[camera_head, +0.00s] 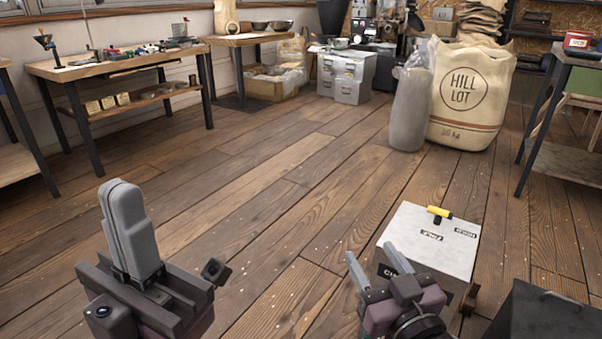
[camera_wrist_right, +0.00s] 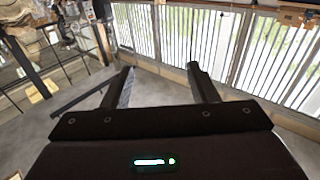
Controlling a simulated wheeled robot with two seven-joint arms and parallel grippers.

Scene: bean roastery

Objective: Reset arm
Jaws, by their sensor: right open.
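My left gripper (camera_head: 126,225) is at the lower left of the head view, fingers pointing up. Its fingers look pressed together, with nothing seen between them. My right gripper (camera_head: 370,268) is at the lower right of the head view, in front of a white-topped box (camera_head: 432,240). Its two fingers stand apart and nothing is between them. In the right wrist view its fingers (camera_wrist_right: 160,88) are also spread and empty, with a railing and floor beyond.
A yellow-handled tool (camera_head: 438,212) lies on the box top. A dark box (camera_head: 545,315) is at the bottom right. A workbench (camera_head: 100,68) is at the left, a large HILL LOT sack (camera_head: 470,95) at the back right, and a table (camera_head: 545,110) at the right edge. The middle floor is clear.

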